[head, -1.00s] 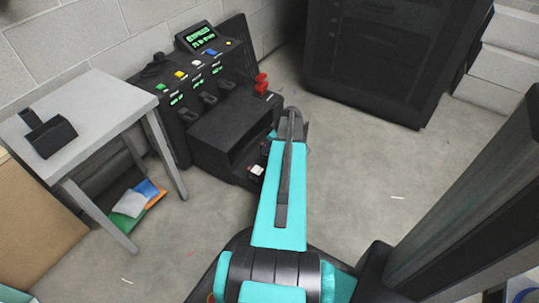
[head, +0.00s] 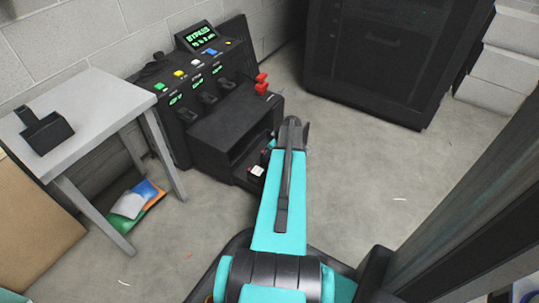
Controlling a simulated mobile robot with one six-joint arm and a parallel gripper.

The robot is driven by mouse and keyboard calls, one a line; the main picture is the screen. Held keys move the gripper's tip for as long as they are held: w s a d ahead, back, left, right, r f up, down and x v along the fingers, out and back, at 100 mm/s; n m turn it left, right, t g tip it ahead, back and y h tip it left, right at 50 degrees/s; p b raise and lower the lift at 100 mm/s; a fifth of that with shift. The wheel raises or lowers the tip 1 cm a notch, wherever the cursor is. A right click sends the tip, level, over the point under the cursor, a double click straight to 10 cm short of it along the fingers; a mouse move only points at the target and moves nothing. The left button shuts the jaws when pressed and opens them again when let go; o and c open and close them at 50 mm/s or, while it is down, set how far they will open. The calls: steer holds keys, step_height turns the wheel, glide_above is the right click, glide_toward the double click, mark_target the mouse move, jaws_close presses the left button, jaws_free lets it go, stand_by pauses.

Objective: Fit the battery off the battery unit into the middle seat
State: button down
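The black battery unit (head: 183,92) stands against the block wall, with a lit green display reading BYPASS (head: 201,38) on top. Its sloped face has a row of coloured buttons and several dark slots; the middle slot (head: 207,98) looks dark, and I cannot tell what is in it. A small dark part with a white top (head: 257,170) shows at the unit's low front opening, beside my arm; I cannot tell if it is the battery. My teal arm reaches toward the unit's right front. My gripper (head: 291,135) is mostly hidden behind the arm's end, so its fingers and any load do not show.
A grey table (head: 92,92) with a black holder (head: 46,131) stands left of the unit. Coloured packets (head: 137,199) lie below it. Red levers (head: 261,83) stick out at the unit's right. A dark cabinet (head: 375,60) stands behind; floor at right is clear.

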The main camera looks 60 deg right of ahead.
steer(key=shift+f, duration=0.35)
steer(key=c, duration=1.2)
jaws_free()
steer(key=shift+o, duration=0.2)
steer(key=shift+r, duration=0.55)
steer(key=p+v, duration=0.5)
steer(key=v, duration=0.6)
steer(key=shift+s+r, duration=0.2)
steer(key=shift+r, duration=0.15)
